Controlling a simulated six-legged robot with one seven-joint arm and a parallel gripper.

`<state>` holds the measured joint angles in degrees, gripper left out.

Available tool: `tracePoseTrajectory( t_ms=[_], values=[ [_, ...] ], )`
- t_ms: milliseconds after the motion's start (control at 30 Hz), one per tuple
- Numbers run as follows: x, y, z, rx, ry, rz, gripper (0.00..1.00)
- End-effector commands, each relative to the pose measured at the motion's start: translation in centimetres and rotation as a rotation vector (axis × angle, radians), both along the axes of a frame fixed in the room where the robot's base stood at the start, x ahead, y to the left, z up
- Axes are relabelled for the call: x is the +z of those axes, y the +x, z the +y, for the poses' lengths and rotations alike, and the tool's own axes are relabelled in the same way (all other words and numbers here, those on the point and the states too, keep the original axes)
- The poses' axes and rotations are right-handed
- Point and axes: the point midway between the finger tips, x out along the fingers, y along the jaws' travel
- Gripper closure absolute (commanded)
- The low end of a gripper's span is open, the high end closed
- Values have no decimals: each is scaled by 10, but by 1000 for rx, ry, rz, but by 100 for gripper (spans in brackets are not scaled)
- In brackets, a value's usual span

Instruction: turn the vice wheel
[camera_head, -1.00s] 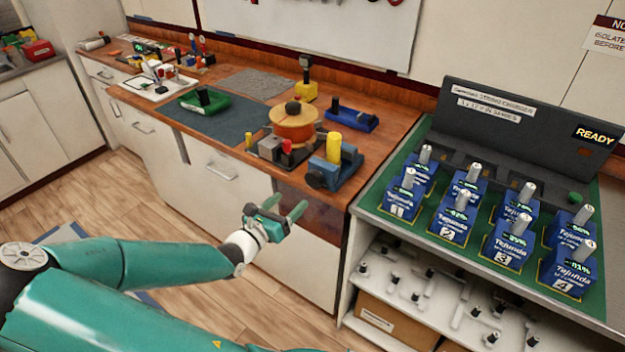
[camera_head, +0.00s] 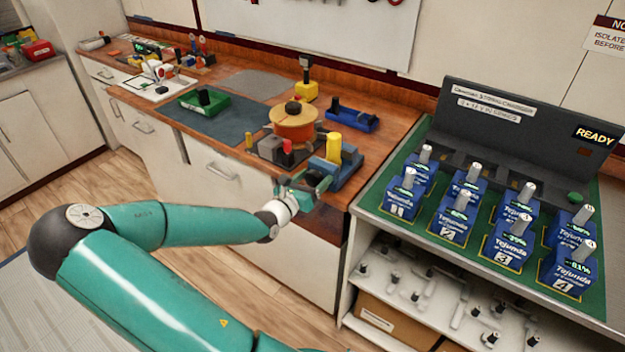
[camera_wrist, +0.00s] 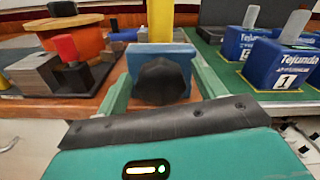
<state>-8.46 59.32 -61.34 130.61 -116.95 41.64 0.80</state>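The blue vice (camera_head: 350,170) stands at the front right corner of the wooden bench, with a yellow block (camera_head: 333,146) upright in it. In the wrist view the vice (camera_wrist: 178,52) faces me, and its dark lobed wheel (camera_wrist: 162,82) is in the middle. My gripper (camera_head: 318,177) is at the bench's front edge, right in front of the vice. In the wrist view my gripper (camera_wrist: 162,72) is open, with one green finger on each side of the wheel. I cannot tell whether the fingers touch it. The head view hides the wheel behind my gripper.
An orange spool (camera_head: 295,122) and a grey block with a red-topped part (camera_head: 280,152) are left of the vice. A blue tray (camera_head: 352,118) lies behind it. To the right, a charger (camera_head: 520,120) holds several blue batteries. A low shelf (camera_head: 440,290) is below.

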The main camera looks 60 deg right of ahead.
Motion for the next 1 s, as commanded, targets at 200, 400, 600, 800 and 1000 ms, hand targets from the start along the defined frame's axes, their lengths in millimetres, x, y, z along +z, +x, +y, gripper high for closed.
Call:
tracePoseTrajectory(
  t_ms=[200, 400, 600, 800, 1000],
  values=[
    [0, 0, 0, 0, 0, 0, 74],
    [0, 0, 0, 0, -1, -6, 75],
    [0, 0, 0, -1, -7, -54, 75],
    [0, -1, 0, -1, -24, -161, 75],
    [0, -2, 0, -3, -50, -327, 75]
  ],
)
